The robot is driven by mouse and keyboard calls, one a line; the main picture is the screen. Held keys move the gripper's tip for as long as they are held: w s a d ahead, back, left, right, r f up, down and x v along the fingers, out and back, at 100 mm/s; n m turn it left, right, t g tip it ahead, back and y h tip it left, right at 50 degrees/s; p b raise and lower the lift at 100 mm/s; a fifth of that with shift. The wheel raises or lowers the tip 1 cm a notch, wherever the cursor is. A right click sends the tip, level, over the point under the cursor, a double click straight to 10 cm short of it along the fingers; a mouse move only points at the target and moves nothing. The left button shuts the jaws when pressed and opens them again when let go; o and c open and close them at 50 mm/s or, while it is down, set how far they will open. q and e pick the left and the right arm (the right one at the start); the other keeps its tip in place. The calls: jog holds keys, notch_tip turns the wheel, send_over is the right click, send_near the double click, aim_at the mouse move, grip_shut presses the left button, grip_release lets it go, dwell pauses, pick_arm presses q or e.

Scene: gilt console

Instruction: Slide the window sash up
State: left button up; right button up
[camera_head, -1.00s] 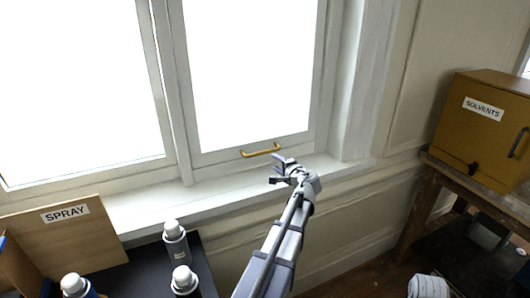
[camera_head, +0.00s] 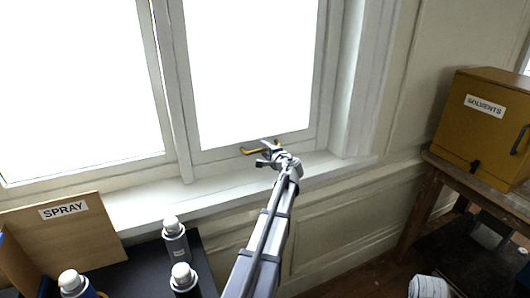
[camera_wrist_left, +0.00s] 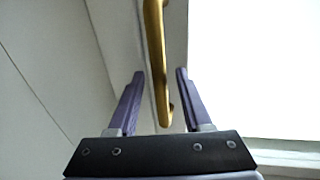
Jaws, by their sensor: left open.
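The window sash (camera_head: 252,147) is a white frame around a bright pane, with its bottom rail just above the sill. A brass handle (camera_head: 248,151) is fixed on that rail; my gripper hides its right part in the head view. My left gripper (camera_head: 267,153) is open at the handle's right side. My right gripper is not in view.
The sill (camera_head: 160,205) is clear. A wooden box labelled SPRAY (camera_head: 65,235) and several spray cans, one (camera_head: 175,240) upright, stand lower left. A yellow SOLVENTS cabinet (camera_head: 485,130) stands on a wooden bench (camera_head: 430,185) at right.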

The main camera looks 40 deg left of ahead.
pick_arm(q)
jog(key=shift+c, duration=0.2)
grip_shut()
dwell(1.3)
